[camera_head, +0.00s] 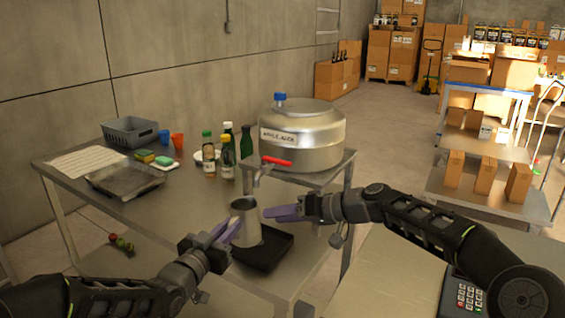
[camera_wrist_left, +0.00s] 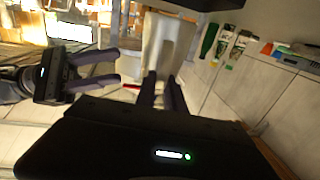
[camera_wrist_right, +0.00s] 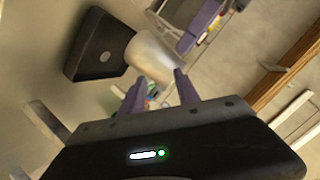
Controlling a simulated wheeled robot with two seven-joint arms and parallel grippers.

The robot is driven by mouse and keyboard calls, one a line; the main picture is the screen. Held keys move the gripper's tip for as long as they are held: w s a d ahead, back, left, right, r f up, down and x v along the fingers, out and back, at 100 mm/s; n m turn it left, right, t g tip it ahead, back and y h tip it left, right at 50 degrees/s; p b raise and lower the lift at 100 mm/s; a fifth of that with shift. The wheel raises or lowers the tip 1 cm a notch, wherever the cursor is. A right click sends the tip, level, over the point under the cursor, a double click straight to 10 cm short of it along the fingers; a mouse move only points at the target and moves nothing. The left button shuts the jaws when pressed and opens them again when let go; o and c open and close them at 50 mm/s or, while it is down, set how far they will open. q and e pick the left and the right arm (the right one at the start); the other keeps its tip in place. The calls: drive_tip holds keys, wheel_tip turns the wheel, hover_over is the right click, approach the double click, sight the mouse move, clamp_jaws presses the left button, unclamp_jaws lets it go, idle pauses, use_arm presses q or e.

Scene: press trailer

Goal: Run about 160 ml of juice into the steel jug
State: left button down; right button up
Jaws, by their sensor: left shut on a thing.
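The steel jug (camera_head: 247,218) stands upright at the black scale (camera_head: 270,246), below and in front of the steel juice dispenser's (camera_head: 310,150) spout (camera_head: 257,179). I cannot tell whether it rests on the scale or hangs just above it. My left gripper (camera_head: 226,231) is shut on the jug's side; the jug (camera_wrist_left: 168,45) also shows beyond its fingers in the left wrist view. The red tap lever (camera_head: 276,161) sits at the dispenser's front. My right gripper (camera_head: 292,208) is open and empty, right of the jug and below the lever. The juice level is hidden.
Several bottles (camera_head: 226,160) stand left of the dispenser. Further left are a grey crate (camera_head: 129,131), a dark tray (camera_head: 124,181) and sponges (camera_head: 147,156). A card terminal (camera_head: 467,293) lies at front right. The left front of the table is mostly clear.

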sight(291, 164)
drive_tip(key=w+d+r+n+t+y, duration=0.2)
drive_tip(key=w+d+r+n+t, duration=0.2)
drive_tip(key=d+r+n, duration=0.3)
drive_tip(key=d+r, duration=0.2)
drive_tip(key=d, duration=0.2)
drive_tip(key=shift+w+d+y, duration=0.15)
drive_tip(key=shift+y, duration=0.25)
drive_tip(key=shift+r, duration=0.1)
drive_tip(key=x, duration=1.2)
drive_tip(key=shift+c, duration=0.6)
clamp_jaws()
